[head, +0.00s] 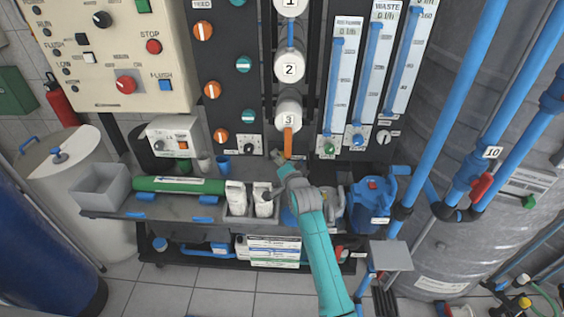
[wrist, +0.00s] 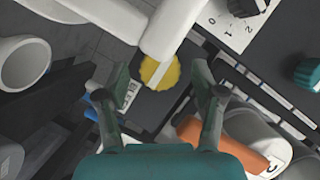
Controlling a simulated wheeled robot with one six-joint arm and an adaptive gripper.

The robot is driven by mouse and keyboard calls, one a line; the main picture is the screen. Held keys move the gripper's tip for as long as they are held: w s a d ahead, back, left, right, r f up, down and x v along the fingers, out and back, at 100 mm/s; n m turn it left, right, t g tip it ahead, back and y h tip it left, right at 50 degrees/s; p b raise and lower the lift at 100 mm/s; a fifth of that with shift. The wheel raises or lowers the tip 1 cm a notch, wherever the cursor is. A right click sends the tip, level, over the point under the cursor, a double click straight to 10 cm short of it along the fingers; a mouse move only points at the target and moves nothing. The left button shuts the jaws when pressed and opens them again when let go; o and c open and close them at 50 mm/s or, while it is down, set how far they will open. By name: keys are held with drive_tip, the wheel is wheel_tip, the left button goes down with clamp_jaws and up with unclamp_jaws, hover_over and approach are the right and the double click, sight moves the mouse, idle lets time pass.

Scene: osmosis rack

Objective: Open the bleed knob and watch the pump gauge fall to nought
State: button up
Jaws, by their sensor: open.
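A round yellow knob (wrist: 160,71) with a pale bar across it shows in the wrist view, partly covered by a white pipe (wrist: 168,30). It may be the bleed knob; a small label plate (wrist: 127,96) beside it is too small to read surely. My gripper (wrist: 161,82) is open and empty, its two fingers on either side of the knob in the picture; I cannot tell how far off the knob is. In the head view my gripper (head: 281,162) is below the orange handle (head: 288,141) at the rack's foot. I cannot make out the pump gauge.
White numbered housings (head: 289,67) stand above my gripper, with blue-striped flow meters (head: 345,75) to the right. In the wrist view a dark knob on a numbered dial (wrist: 245,5) is near.

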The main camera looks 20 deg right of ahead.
drive_tip(key=c, duration=1.1)
drive_tip(key=shift+c, duration=0.2)
drive_tip(key=shift+n, duration=0.3)
drive_tip(key=n+g+h, duration=0.1)
drive_tip(key=n, duration=0.1)
drive_tip(key=n+g+h, duration=0.1)
drive_tip(key=n+h, duration=0.1)
drive_tip(key=n, duration=0.1)
drive_tip(key=n+g+h, duration=0.1)
drive_tip(key=n, duration=0.1)
drive_tip(key=shift+w+a+r+h, duration=0.15)
drive_tip(key=shift+a+h, duration=0.15)
drive_tip(key=shift+a, duration=0.05)
drive_tip(key=shift+n, duration=0.4)
